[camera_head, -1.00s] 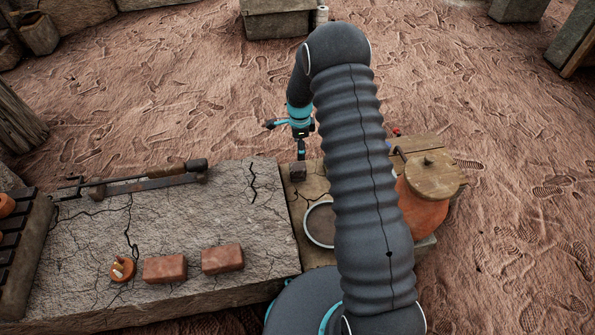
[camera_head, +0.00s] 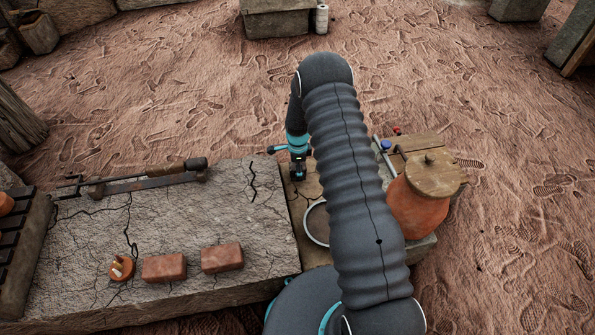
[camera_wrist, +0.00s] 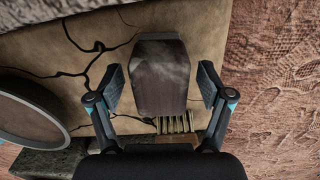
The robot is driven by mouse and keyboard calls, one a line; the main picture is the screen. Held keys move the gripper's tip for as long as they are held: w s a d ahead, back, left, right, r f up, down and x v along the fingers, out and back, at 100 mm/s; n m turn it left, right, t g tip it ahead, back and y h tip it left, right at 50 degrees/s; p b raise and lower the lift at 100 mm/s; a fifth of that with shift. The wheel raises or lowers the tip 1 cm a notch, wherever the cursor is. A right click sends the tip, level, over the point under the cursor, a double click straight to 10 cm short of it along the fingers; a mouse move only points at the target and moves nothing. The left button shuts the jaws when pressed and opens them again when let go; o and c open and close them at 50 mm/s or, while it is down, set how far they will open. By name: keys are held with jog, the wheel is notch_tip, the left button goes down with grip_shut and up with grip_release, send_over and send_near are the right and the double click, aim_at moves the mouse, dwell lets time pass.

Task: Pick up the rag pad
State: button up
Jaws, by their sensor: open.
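A dark grey-brown, block-like piece with a tapered end, which looks to be the rag pad (camera_wrist: 162,75), lies on the cracked tan slab in the wrist view. My gripper (camera_wrist: 162,88) is open, with one finger on each side of it. Gaps show between the fingers and its sides, so they do not appear to touch it. In the head view my gripper (camera_head: 298,174) is low over the slab and mostly hides the pad.
A round rimmed dish (camera_wrist: 35,115) lies left of the pad in the wrist view. A clay pot with a wooden lid (camera_head: 436,175) stands to the right in the head view. Two bricks (camera_head: 222,258) and a long tool (camera_head: 150,182) lie on the stone slab at left.

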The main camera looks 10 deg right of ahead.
notch_tip(320, 180, down, 2)
jog(key=shift+f, duration=0.1)
jog(key=c, duration=1.3)
jog(key=shift+r, duration=0.75)
notch_tip(320, 180, up, 3)
jog(key=shift+f, duration=0.2)
jog(key=s+d+r, duration=0.1)
jog(key=d+r, duration=0.1)
jog(key=d, duration=0.1)
jog(key=s+d+r, duration=0.1)
jog(key=d+r, duration=0.1)
jog(key=d, duration=0.2)
jog(key=s+d+r, duration=0.2)
jog(key=d+r, duration=0.1)
jog(key=d, duration=0.1)
